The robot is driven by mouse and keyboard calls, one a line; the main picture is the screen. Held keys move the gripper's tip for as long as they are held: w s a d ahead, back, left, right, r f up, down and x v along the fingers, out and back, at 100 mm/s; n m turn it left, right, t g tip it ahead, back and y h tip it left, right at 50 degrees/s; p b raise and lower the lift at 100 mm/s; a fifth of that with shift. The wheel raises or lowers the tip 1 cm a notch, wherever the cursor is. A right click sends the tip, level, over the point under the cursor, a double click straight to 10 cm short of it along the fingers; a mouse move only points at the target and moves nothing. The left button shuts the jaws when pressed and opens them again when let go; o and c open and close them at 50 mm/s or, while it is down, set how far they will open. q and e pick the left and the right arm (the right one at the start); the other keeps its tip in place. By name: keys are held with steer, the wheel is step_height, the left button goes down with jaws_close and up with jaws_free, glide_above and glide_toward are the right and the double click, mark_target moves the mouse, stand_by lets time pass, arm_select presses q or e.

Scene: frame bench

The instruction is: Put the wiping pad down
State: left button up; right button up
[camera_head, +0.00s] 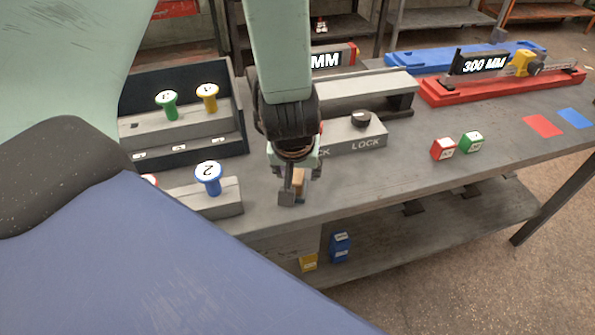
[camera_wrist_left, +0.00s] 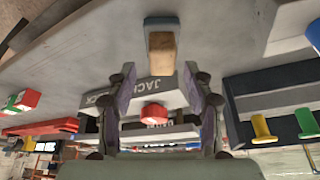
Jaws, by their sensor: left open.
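The wiping pad (camera_head: 299,184) is a small block with a tan upper part and a blue-green base. It is on the grey bench top near the front edge, partly hidden by my left gripper (camera_head: 301,180) in the head view. In the left wrist view the pad (camera_wrist_left: 161,48) lies beyond the fingertips, in line with the gap between them. My left gripper (camera_wrist_left: 160,75) is open, its two fingers spread, with nothing held between them. I cannot tell from the head view how close the fingers are to the pad. My right gripper is not in view.
To the left are a dark rack (camera_head: 190,75) with green and yellow knobs, and a grey block with a blue knob (camera_head: 208,174). Red (camera_head: 442,149) and green (camera_head: 471,142) cubes sit right; clear bench lies between.

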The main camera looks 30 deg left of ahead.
arm_select(q)
steer(key=p+v, duration=0.1)
steer(key=v, duration=0.7)
steer(key=shift+r, duration=0.3)
steer(key=shift+s, duration=0.2)
